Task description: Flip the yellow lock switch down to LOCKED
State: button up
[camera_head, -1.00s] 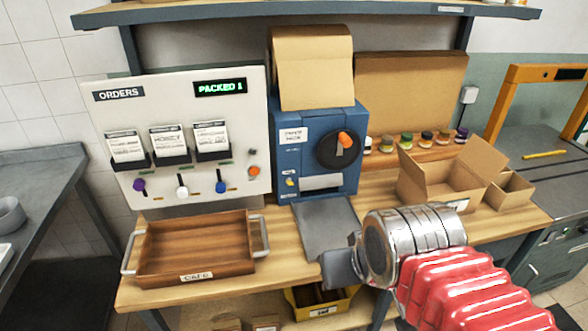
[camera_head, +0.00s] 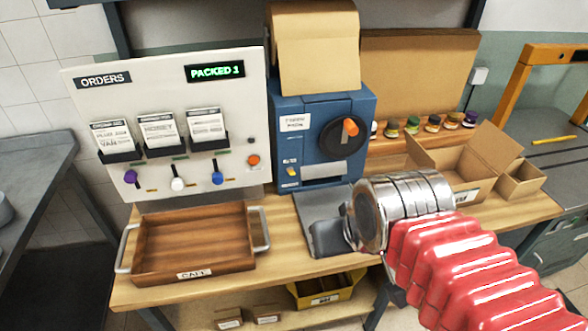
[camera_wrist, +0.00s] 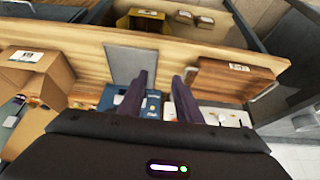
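The blue machine (camera_head: 325,120) stands at the back of the wooden bench, with a black dial and orange knob (camera_head: 350,127) on its front. The small yellow lock switch (camera_head: 292,171) is at the lower left of that front, below white labels too small to read. My gripper (camera_wrist: 166,80) is in front of and below the machine, over the grey plate (camera_head: 318,205), apart from the switch. In the wrist view its two dark fingers are spread with nothing between them. The blue machine (camera_wrist: 150,108) shows there partly behind the fingers; I cannot make out the switch.
The white ORDERS panel (camera_head: 245,120) with cards and coloured knobs stands left of the machine. A wooden tray (camera_head: 190,277) with handles is on the front left of the bench. Open cardboard boxes (camera_head: 470,165) and several small jars (camera_head: 412,125) are to the right.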

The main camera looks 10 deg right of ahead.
jog(key=w+r, duration=0.4)
jog(key=w, duration=1)
jog(key=g, duration=0.1)
send_near(293, 172)
jog(key=v, duration=0.5)
jog(key=shift+a+r, duration=0.15)
jog(key=shift+r, duration=0.2)
jog(key=shift+f, duration=0.15)
jog(key=x, duration=1.3)
jog(key=shift+f, duration=0.25)
grip_shut()
